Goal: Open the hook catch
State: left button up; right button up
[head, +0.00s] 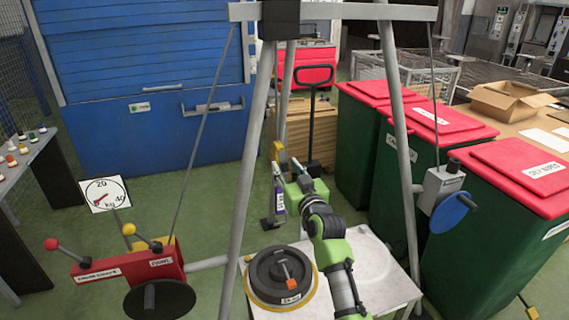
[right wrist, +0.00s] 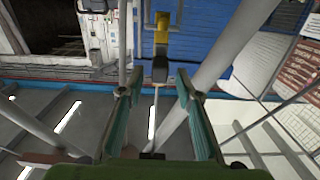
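My right gripper (head: 300,186) reaches forward between the legs of the grey tripod frame, above the white platform. In the right wrist view my right gripper (right wrist: 158,92) is open, with its two teal fingers apart and nothing held between them. Beyond the fingertips, roughly centred in the gap, is a yellow fitting (right wrist: 161,35) with a dark block (right wrist: 160,68) below it and a thin rod running down. I cannot tell surely which part is the hook catch. My left gripper is not in view.
A black round weight (head: 281,276) sits on the white platform (head: 373,267). The tripod legs (head: 246,180) stand close on both sides of my right arm. A red crank unit (head: 130,268) is at left, a blue handwheel (head: 453,212) at right, beside green bins with red lids (head: 520,175).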

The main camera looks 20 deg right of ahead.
jog(key=shift+w, duration=1)
jog(key=shift+c, duration=0.4)
